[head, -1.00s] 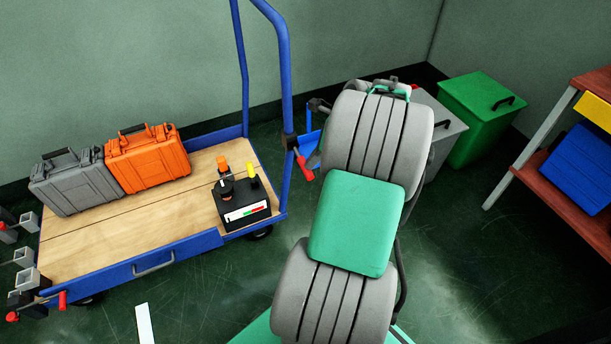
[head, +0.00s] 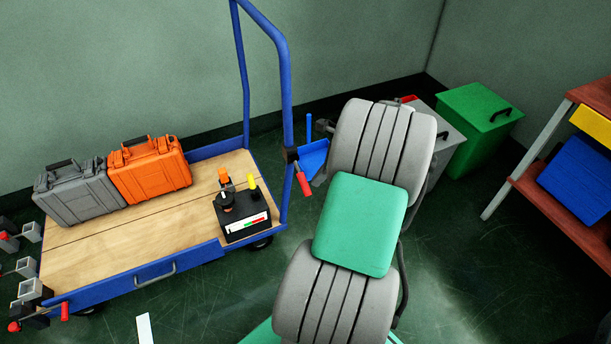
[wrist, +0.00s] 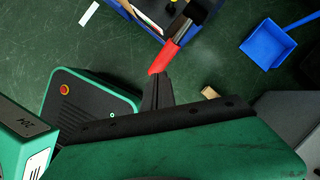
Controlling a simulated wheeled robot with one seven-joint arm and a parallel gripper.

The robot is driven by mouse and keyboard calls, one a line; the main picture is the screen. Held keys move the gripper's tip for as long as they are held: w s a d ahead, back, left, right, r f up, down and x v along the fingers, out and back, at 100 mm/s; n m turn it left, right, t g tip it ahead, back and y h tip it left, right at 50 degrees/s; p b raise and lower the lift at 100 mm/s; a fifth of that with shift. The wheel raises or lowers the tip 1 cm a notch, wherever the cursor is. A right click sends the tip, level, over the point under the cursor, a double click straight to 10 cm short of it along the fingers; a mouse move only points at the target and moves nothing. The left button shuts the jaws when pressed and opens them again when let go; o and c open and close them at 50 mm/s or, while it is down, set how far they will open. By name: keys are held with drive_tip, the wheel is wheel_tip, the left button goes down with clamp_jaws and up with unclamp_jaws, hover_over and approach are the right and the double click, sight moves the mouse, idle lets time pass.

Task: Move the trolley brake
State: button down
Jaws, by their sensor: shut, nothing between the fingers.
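The blue trolley (head: 100,290) with a wooden deck stands at the left of the head view. A lever with a red grip (head: 304,183), which looks like the trolley brake, hangs from its right post, angled down to the right. In the wrist view the red grip (wrist: 164,59) points down towards my gripper (wrist: 158,78). The dark fingers are shut together with nothing between them. Their tips overlap or adjoin the grip's lower end in the picture; I cannot tell whether they touch. In the head view my gripper is not clearly visible past my arm.
A grey case (head: 78,192), an orange case (head: 150,173) and a black control box (head: 242,219) sit on the trolley. A blue dustpan (wrist: 268,44) lies beyond the lever. A green bin (head: 475,130) and a red shelf (head: 565,210) stand at the right.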

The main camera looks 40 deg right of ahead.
drive_tip(key=p+v, duration=0.3)
drive_tip(key=v, duration=0.5)
drive_tip(key=shift+s+d, duration=0.2)
drive_tip(key=shift+s, duration=0.2)
drive_tip(key=shift+r, duration=0.15)
